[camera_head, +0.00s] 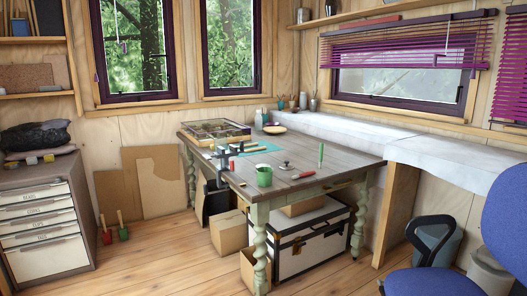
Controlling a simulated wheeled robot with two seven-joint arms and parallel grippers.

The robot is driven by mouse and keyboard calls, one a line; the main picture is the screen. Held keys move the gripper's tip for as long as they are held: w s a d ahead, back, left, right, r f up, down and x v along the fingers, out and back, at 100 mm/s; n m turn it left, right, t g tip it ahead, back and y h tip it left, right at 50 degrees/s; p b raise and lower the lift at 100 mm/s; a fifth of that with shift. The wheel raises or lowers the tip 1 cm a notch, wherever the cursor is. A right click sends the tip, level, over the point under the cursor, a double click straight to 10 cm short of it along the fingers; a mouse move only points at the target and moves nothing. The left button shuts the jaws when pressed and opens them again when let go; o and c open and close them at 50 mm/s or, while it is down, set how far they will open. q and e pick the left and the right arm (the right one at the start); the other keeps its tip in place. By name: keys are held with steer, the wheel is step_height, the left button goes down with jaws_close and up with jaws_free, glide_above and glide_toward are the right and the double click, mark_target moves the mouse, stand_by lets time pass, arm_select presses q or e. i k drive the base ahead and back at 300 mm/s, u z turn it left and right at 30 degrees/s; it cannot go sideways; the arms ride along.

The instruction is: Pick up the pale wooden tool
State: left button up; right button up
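I cannot surely make out a pale wooden tool. A wooden table (345,166) with a grey-brown top and pale green turned legs stands in the middle of the room. A very small tan piece (243,184) shows near its front left edge, too small to identify. Also on the table are a green cup (264,177), a red-handled tool (303,175), a thin green upright object (321,155) and a small dark-topped item (285,165). Neither of my grippers is in view.
A clamp-like device (222,157), a teal mat (260,148) and a compartmented box (214,132) occupy the table's left and back. Cartons and a white trunk (310,240) sit underneath. A blue chair (500,240) stands at right. The floor at front left is clear.

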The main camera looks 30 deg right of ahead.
mark_target(255, 150)
steer(key=z, duration=0.7)
steer(key=i, duration=1.8)
steer(key=z, duration=0.25)
